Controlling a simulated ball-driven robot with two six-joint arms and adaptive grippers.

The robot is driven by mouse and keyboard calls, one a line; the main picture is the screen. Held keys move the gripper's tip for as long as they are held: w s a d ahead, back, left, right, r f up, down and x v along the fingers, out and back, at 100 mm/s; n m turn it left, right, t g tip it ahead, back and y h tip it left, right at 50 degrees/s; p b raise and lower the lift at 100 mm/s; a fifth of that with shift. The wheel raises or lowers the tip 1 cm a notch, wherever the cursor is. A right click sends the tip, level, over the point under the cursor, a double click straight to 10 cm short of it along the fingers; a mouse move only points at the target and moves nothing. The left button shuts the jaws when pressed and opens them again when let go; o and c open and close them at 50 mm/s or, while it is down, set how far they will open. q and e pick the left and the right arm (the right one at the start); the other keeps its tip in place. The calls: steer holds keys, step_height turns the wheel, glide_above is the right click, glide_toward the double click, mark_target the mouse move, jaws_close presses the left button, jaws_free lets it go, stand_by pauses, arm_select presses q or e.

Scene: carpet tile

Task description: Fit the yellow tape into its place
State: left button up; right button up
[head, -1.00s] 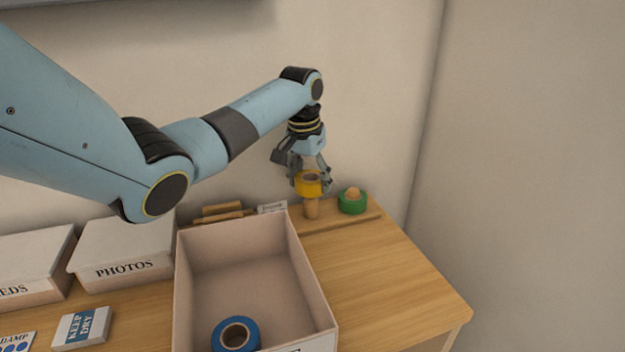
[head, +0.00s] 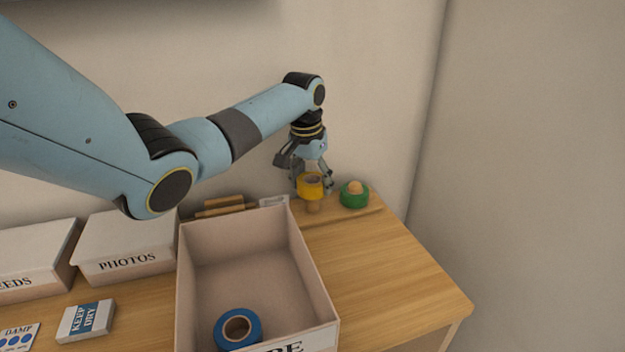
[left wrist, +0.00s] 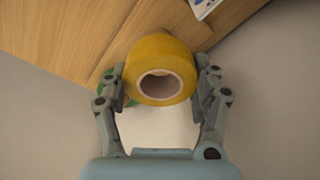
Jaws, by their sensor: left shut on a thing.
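The yellow tape (head: 311,190) is a roll with a pale core, gripped between the fingers of my left gripper (head: 312,186) at the back of the table. A wooden peg (head: 313,208) shows directly below it. The peg's top is hidden by the roll, so I cannot tell whether it is inside the hole. In the left wrist view the yellow tape (left wrist: 162,50) sits between both fingers of my left gripper (left wrist: 160,80), its hole facing the camera. My right gripper is not in view.
A green tape (head: 354,202) sits around another peg just right. An open box (head: 187,275) in front holds a blue tape (head: 250,329). Lidded boxes, including the PHOTOS box (head: 127,262), stand left. The tabletop (head: 385,285) at right is clear.

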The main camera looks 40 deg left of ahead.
arm_select(q)
steer(key=shift+f+p, duration=0.1)
steer(key=shift+p, duration=0.6)
stand_by(0.7)
steer(key=shift+f, duration=0.2)
stand_by(0.3)
steer(key=shift+f+b, duration=0.3)
steer(key=shift+f, duration=0.05)
steer(key=shift+f+b, duration=0.65)
steer(key=shift+f, duration=0.65)
steer(key=shift+f, duration=0.55)
stand_by(0.6)
steer(key=o, duration=1.3)
steer(key=shift+c, duration=0.2)
